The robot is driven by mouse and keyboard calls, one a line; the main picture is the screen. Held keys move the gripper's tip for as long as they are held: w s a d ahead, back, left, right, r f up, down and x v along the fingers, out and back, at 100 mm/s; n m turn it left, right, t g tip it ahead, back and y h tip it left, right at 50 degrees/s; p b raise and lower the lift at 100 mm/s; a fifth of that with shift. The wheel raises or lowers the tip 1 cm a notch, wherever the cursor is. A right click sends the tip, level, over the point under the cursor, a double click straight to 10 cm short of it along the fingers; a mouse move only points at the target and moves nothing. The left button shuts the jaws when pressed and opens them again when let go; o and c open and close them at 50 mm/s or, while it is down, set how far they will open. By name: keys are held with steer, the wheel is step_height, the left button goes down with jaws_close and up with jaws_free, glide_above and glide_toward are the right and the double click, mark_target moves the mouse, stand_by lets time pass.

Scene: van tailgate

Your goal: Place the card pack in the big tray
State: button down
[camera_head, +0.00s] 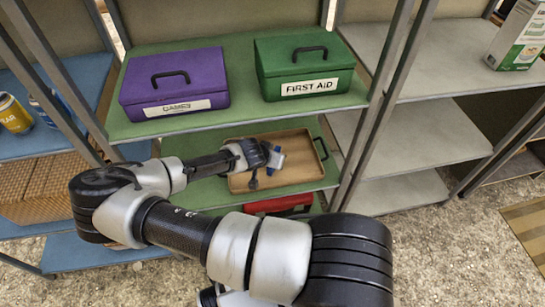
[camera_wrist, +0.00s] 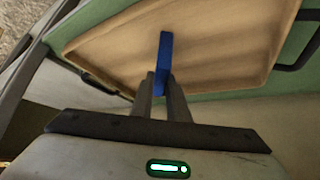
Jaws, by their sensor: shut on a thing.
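My gripper (camera_head: 266,170) reaches into the middle shelf, over the left part of the big tray (camera_head: 311,177). The tray is tan with dark handles, and its wooden floor also fills much of the wrist view (camera_wrist: 225,40). My gripper is shut on the card pack (camera_head: 277,159), a small blue and white pack. In the wrist view the pack (camera_wrist: 164,52) shows as a narrow blue edge between the fingertips (camera_wrist: 163,84). It appears to be above the tray floor; I cannot tell whether it touches it.
A purple games box (camera_head: 200,70) and a green first aid box (camera_head: 290,55) stand on the shelf above. A red box (camera_head: 275,205) is below the tray. Metal posts flank the shelf. The tray's right part is clear.

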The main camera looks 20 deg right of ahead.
steer(key=shift+f, duration=0.1)
steer(key=c, duration=2.2)
jaws_free()
steer(key=shift+f, duration=0.1)
steer(key=o, duration=0.5)
steer(key=shift+a+r, duration=0.1)
steer(key=shift+r, duration=0.3)
steer(key=p+v, duration=0.3)
steer(key=v, duration=0.8)
steer(key=shift+s+a+r, duration=0.2)
steer(key=shift+s, duration=0.05)
